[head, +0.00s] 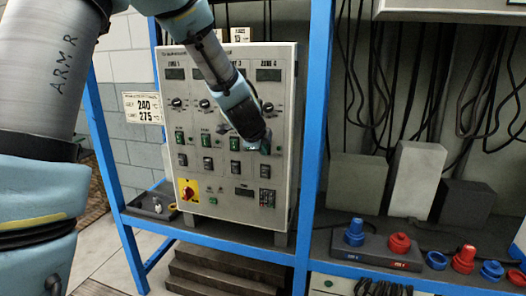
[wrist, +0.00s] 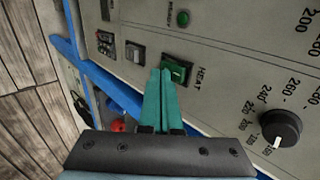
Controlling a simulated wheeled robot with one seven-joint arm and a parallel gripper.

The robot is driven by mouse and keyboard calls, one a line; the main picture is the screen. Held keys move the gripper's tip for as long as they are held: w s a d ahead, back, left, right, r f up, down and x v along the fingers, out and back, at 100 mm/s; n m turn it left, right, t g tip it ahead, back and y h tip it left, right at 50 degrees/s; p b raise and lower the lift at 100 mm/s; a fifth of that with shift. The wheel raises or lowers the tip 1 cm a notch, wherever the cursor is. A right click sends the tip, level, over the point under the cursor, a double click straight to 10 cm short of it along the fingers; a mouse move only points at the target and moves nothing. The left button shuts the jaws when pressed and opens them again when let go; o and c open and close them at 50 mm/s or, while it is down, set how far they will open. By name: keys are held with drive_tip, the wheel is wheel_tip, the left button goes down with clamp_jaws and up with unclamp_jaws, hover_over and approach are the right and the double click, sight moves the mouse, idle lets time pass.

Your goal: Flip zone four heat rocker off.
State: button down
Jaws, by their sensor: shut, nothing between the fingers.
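The grey control panel (head: 222,215) stands upright in the blue rack, with zone labels along its top. The zone four heat rocker shows in the wrist view as a green rocker (wrist: 179,70) in a dark frame, beside the word HEAT. In the head view my gripper largely covers it. My gripper (head: 262,146) is at the lower right part of the panel. Its teal fingers (wrist: 160,71) are together and empty, with the tips right at the rocker's edge. I cannot tell whether they touch it or which half is pressed in.
The zone four dial (wrist: 280,128) and a grey switch (wrist: 135,54) flank the rocker. Other green rockers (head: 206,140) line the same row. A red rotary switch (head: 188,191) is lower left. The blue rack post (head: 314,130) stands close right of the panel.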

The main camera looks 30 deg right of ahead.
drive_tip(key=shift+f+b, duration=0.45)
drive_tip(key=shift+b, duration=0.2)
drive_tip(key=shift+r, duration=0.3)
drive_tip(key=shift+w+d+r+p, duration=0.1)
drive_tip(key=shift+r+p, duration=0.8)
drive_tip(key=shift+p, duration=0.2)
